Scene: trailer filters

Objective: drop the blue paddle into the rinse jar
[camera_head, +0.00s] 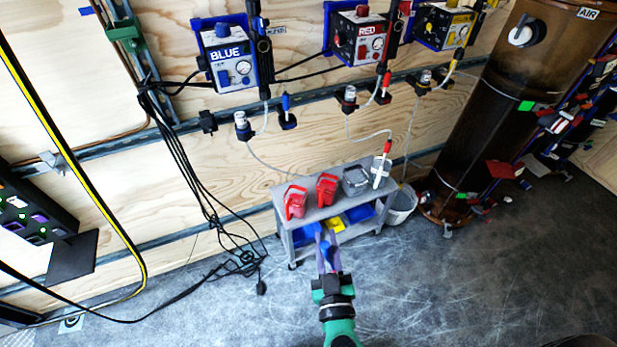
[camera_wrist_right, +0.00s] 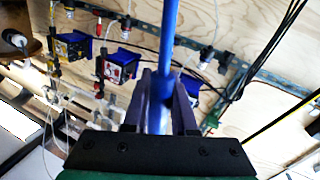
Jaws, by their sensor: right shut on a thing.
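My right gripper (camera_head: 326,246) reaches up from the bottom of the head view, in front of the grey cart. It is shut on the blue paddle (camera_head: 326,252), partly hidden by the fingers. In the right wrist view, the paddle's blue shaft (camera_wrist_right: 168,45) rises between the fingers (camera_wrist_right: 164,78); its upper end is out of frame. A grey, dark-rimmed container (camera_head: 355,180) stands on the cart top, and a pale bucket (camera_head: 402,207) stands on the floor beside the cart. I cannot tell which is the rinse jar. My left gripper is not in view.
The cart (camera_head: 282,212) also carries two red containers (camera_head: 295,201) (camera_head: 327,189) and a white, red-topped stick (camera_head: 381,171). Blue, red and yellow boxes (camera_head: 227,68) hang on the plywood wall. Black cables (camera_head: 235,262) lie left of the cart. Front floor is clear.

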